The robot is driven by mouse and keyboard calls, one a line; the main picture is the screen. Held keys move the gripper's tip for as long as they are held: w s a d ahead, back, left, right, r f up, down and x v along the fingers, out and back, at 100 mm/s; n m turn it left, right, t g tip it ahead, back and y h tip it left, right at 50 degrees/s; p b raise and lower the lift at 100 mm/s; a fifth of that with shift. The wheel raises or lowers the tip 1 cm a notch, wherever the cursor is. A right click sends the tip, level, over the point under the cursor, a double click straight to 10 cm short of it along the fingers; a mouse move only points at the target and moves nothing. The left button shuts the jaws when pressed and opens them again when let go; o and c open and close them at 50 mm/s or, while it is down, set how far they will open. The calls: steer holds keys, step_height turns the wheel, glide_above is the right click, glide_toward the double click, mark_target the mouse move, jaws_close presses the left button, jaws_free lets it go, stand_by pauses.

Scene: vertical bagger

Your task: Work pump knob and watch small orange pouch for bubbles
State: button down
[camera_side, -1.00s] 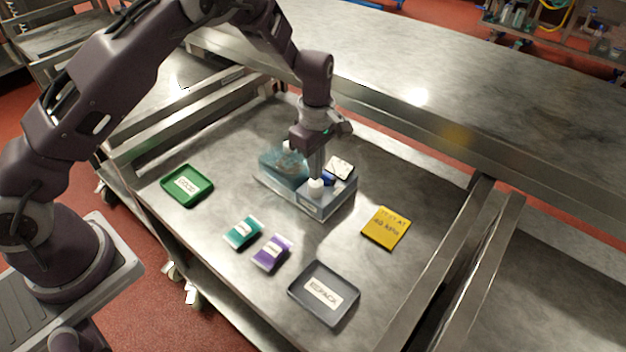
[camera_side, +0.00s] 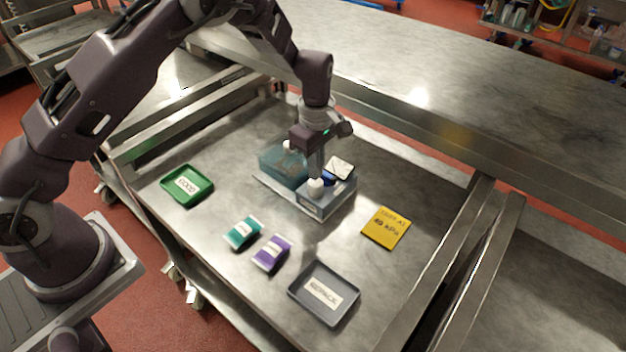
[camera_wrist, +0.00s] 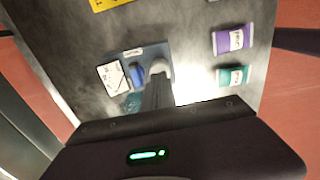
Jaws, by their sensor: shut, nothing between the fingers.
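My gripper (camera_side: 316,176) is shut and empty, pointing down right over the white knob. In the wrist view, the fingertips (camera_wrist: 157,82) overlap the edge of the knob (camera_wrist: 160,67); I cannot tell whether they touch it. The gauge (camera_wrist: 113,77) is too small to read. I cannot make out an orange pouch; my gripper partly hides the chamber.
A teal pouch (camera_side: 243,232) and a purple pouch (camera_side: 272,253) lie on the steel table. A green tray labelled GOOD (camera_side: 187,185) is at left, a grey REPACK tray (camera_side: 324,293) in front. A yellow 40 kPa card (camera_side: 386,228) lies at right. A raised shelf (camera_side: 430,110) runs behind.

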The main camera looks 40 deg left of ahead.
steer(key=shift+f, duration=0.55)
stand_by(1.3)
steer(key=shift+f, duration=0.2)
steer(key=shift+r, duration=0.2)
stand_by(1.1)
steer(key=shift+f, duration=0.2)
steer(key=shift+r, duration=0.2)
stand_by(1.0)
steer(key=shift+f, duration=0.2)
